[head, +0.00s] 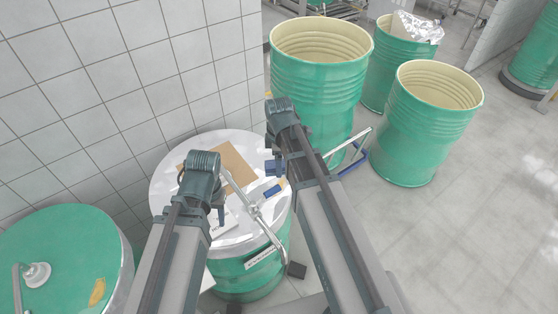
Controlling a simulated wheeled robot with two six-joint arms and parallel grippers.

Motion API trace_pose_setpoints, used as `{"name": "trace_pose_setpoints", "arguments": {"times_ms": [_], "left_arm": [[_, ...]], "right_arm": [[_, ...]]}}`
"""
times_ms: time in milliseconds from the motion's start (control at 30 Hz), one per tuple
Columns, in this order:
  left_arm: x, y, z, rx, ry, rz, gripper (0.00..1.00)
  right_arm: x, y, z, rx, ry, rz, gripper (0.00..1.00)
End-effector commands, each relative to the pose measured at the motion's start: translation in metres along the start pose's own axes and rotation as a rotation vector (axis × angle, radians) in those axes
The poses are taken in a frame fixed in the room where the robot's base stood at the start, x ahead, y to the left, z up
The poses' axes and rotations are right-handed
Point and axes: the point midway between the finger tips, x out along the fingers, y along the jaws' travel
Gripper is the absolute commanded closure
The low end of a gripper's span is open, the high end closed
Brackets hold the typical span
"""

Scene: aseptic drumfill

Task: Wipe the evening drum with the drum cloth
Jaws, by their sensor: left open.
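A green drum (250,280) with a pale, shiny top (165,184) stands below my arms, with a small label (262,258) too small to read. I cannot tell whether it is the evening drum. My left gripper (219,213) is open over the drum top, partly hidden by its wrist. My right arm (283,120) reaches past the drum's right side; its gripper is mostly hidden behind the arm. A brown sheet (236,162) and a small blue piece (273,191) are at the drum top. I cannot make out which thing is the drum cloth.
Open green drums stand at the back (320,85) and right (425,140). One behind holds silvery foil (415,28). Another green drum (60,250) is at the lower left. A tiled wall (120,80) bounds the left. Floor (460,240) at the right is clear.

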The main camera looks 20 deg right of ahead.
Motion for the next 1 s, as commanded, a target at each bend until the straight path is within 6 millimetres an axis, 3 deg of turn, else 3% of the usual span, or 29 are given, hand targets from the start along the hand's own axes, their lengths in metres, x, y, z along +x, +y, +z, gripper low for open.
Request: {"name": "trace_pose_setpoints", "arguments": {"times_ms": [600,1000], "left_arm": [[0.057,0.005,-0.004,0.006,0.001,-0.002,0.5],[0.067,0.006,-0.004,0.008,0.001,-0.002,0.5]], "right_arm": [[0.057,-0.003,0.0,0.0,0.0,0.0,1.0],[0.067,-0.004,0.0,0.0,0.0,0.0,1.0]]}}
